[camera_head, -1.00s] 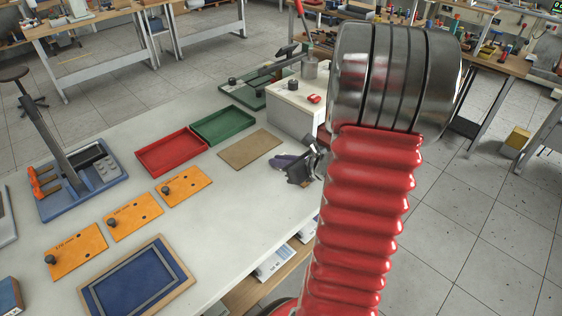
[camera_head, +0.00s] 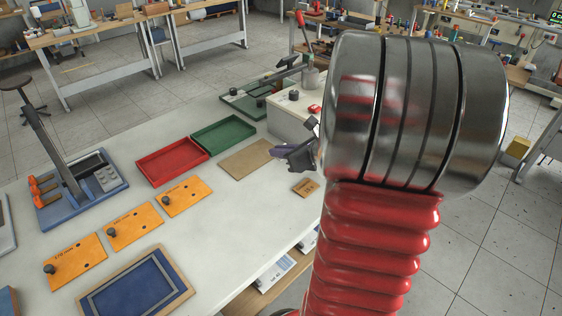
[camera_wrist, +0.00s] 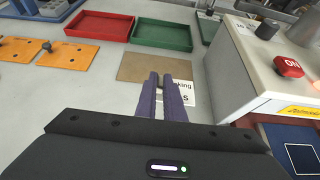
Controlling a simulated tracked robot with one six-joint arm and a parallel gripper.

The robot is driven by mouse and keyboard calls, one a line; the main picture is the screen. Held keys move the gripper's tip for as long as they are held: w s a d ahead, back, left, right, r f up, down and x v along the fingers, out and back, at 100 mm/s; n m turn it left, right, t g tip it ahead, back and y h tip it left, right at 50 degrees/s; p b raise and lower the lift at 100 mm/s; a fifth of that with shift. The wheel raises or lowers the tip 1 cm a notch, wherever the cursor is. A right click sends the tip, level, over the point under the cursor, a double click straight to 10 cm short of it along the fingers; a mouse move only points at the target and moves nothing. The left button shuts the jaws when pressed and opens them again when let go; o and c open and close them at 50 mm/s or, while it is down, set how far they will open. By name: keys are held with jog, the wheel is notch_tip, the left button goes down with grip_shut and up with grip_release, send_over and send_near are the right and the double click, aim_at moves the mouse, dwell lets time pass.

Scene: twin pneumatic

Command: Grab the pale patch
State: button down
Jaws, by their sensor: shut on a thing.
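My gripper (camera_wrist: 160,84) has its two purple fingers close together, shut on a small pale greyish piece (camera_wrist: 161,86) that shows only as a sliver between them. I take it for the pale patch; its shape and most of its surface are hidden. In the head view my gripper (camera_head: 277,151) is above the bench near the tan mat (camera_head: 252,159), and the held piece cannot be made out. The tan mat lies beyond the fingers in the wrist view (camera_wrist: 140,68).
A white lettered label (camera_wrist: 183,92) shows right of the fingers. A small tan piece (camera_head: 305,187) lies on the bench. Red (camera_head: 171,157) and green (camera_head: 222,134) trays stand beyond. A white box with a red ON button (camera_wrist: 288,66) stands close on the right. Orange plates (camera_head: 184,191) lie left.

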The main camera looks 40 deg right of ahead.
jog(key=shift+r, duration=1.05)
jog(key=shift+a, duration=0.1)
